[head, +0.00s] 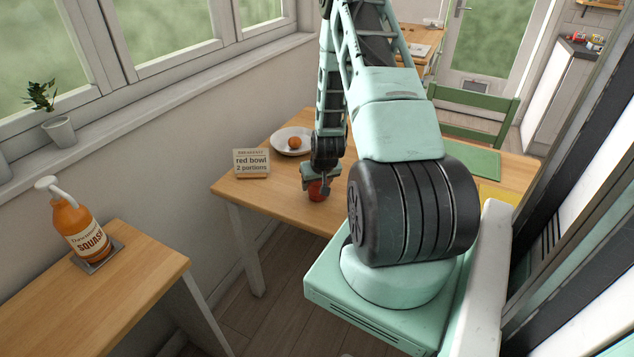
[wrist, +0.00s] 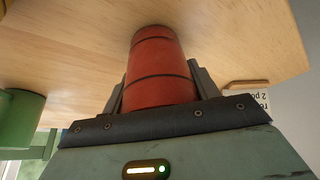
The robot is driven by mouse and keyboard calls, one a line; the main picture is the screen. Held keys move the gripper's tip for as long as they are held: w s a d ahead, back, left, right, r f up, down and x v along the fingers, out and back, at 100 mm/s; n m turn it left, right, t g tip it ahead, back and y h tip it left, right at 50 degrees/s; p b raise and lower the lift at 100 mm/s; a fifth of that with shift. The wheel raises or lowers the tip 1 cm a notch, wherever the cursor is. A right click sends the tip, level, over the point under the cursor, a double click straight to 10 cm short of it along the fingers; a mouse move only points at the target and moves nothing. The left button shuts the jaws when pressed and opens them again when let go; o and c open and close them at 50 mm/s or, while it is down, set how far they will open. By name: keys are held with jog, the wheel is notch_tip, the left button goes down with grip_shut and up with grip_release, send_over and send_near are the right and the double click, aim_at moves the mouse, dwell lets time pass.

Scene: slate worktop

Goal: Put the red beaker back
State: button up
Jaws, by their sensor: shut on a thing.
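The red beaker (wrist: 160,68) has dark bands and sits between the two fingers of my gripper (wrist: 155,90) in the wrist view. My gripper is shut on it. In the head view the beaker (head: 318,192) shows below my gripper (head: 319,178), over the near side of the wooden table (head: 268,198). I cannot tell whether the beaker touches the tabletop.
A card (head: 251,163) reading "red bowl 2 portions" and a pale dish (head: 283,148) with an orange fruit (head: 295,143) are near the beaker. A squash bottle (head: 78,232) stands on a side table (head: 112,280). A green rounded thing (wrist: 20,117) shows left in the wrist view.

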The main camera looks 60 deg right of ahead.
jog(key=shift+f, duration=0.1)
jog(key=o, duration=0.7)
jog(key=shift+f, duration=0.1)
jog(key=shift+c, duration=0.2)
jog(key=o, duration=0.4)
